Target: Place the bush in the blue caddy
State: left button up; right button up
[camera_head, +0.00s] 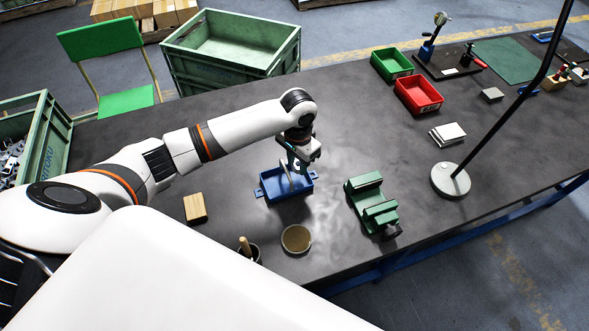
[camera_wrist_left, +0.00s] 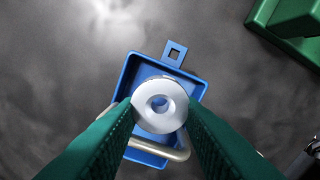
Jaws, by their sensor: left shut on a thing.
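The bush is a silvery ring with a central hole (camera_wrist_left: 145,108). In the left wrist view it sits between the two green fingers of my left gripper, which are shut on it. My left gripper (camera_head: 297,164) hangs over the blue caddy (camera_head: 269,185) in the head view. The caddy is a small open box with side tabs and a metal handle, and it also shows below the bush in the left wrist view (camera_wrist_left: 188,82). The bush hides part of its floor. I cannot tell the exact height of the bush over the caddy. My right gripper is not in view.
A green vise (camera_head: 372,203) stands right of the caddy. A wooden block (camera_head: 195,207), a dark cup with a wooden handle (camera_head: 247,251) and a round dish (camera_head: 296,239) lie nearby. Green (camera_head: 391,64) and red (camera_head: 418,94) bins and a lamp base (camera_head: 450,180) stand farther right.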

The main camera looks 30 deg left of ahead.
aim_at(297, 180)
pick_arm(q)
jog(key=shift+f, duration=2.6)
jog(key=o, duration=0.8)
jog(key=shift+f, duration=0.15)
jog(key=shift+c, duration=0.2)
notch_tip(297, 180, up, 12)
jog(key=shift+r, duration=0.2)
